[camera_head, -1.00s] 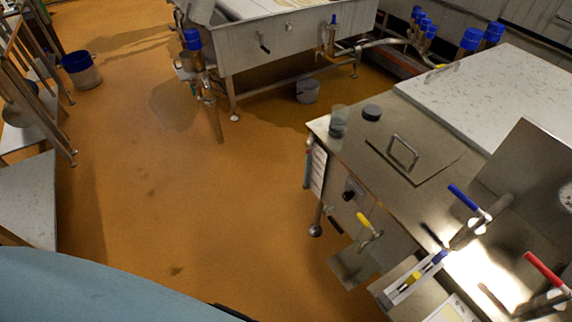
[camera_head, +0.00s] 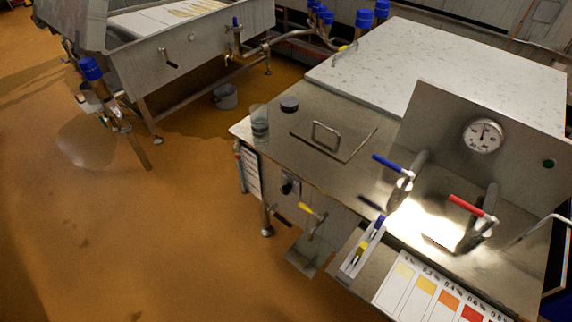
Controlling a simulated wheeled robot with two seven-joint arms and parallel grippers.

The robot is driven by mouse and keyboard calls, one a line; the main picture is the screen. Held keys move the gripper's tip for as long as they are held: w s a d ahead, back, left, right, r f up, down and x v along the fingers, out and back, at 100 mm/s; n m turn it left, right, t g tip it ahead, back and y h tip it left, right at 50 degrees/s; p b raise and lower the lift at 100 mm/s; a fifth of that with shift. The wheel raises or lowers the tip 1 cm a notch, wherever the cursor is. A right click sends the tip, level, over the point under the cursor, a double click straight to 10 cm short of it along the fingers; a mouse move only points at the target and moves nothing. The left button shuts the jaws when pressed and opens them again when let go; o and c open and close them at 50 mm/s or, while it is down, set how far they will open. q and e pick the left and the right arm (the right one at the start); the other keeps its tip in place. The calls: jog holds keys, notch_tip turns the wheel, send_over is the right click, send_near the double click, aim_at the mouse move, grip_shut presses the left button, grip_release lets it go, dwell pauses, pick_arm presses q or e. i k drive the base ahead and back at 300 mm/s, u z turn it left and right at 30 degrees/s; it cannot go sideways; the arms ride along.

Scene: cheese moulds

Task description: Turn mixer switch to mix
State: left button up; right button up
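Neither of my grippers shows in the head view. A black rotary knob (camera_head: 288,187) sits on the front face of the steel counter (camera_head: 310,105). It is too small to read its setting, and I cannot tell for sure whether it is the mixer switch. A small round green button (camera_head: 548,163) is on the steel back panel (camera_head: 455,108), right of a round dial gauge (camera_head: 483,136). No mixer label is readable.
Blue (camera_head: 393,165) and red (camera_head: 472,207) lever valves stand on the counter. A yellow-handled valve (camera_head: 312,211) juts from its front. A colour chart (camera_head: 425,296) lies at the near edge. A large steel vat (camera_head: 195,55) stands behind left. Orange floor (camera_head: 120,240) is open at left.

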aim_at(285, 189)
jog(key=z, duration=0.05)
jog(key=k, duration=1.1)
jog(key=u, duration=0.95)
jog(key=i, duration=1.55)
jog(key=z, duration=0.45)
